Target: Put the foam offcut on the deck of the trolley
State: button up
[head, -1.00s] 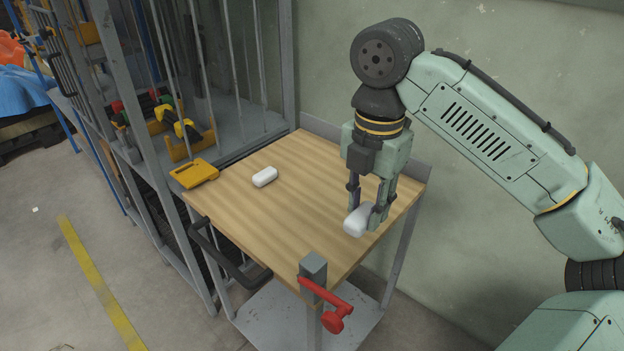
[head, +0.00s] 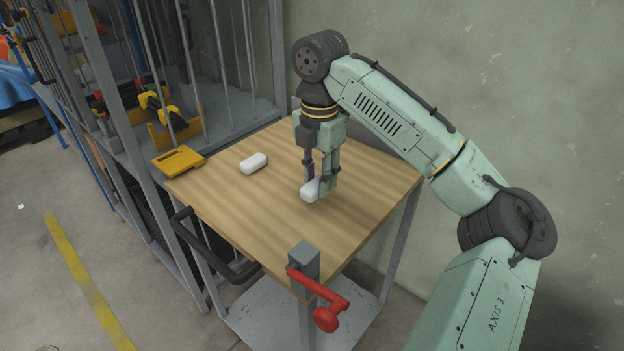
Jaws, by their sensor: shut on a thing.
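The trolley has a wooden top deck (head: 250,215) on a grey frame with a dark push handle. My gripper (head: 319,184) points down over the right middle of this deck. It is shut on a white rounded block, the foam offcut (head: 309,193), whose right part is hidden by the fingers. The offcut is at or just above the wood; I cannot tell whether it touches. A second, similar white block (head: 254,163) lies on the deck to the left, apart from my gripper.
A yellow flat item (head: 178,162) lies at the deck's left corner, beside a grey barred rack (head: 90,100). A red crank handle (head: 318,290) on a grey post stands at the front corner. The deck's middle and front are clear. A wall stands behind.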

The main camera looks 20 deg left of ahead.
aim_at(313, 184)
jog(key=shift+w+a, duration=0.55)
jog(key=shift+a, duration=0.1)
jog(key=shift+w+a+f+p, duration=0.15)
jog(key=shift+f+p, duration=0.1)
jog(key=shift+f, duration=0.7)
jog(key=shift+w+a+f+p, duration=0.15)
jog(key=shift+f+p, duration=0.1)
jog(key=shift+f, duration=0.7)
jog(key=shift+f, duration=0.15)
jog(key=o, duration=0.9)
notch_tip(313, 184, up, 12)
jog(key=shift+r, duration=0.2)
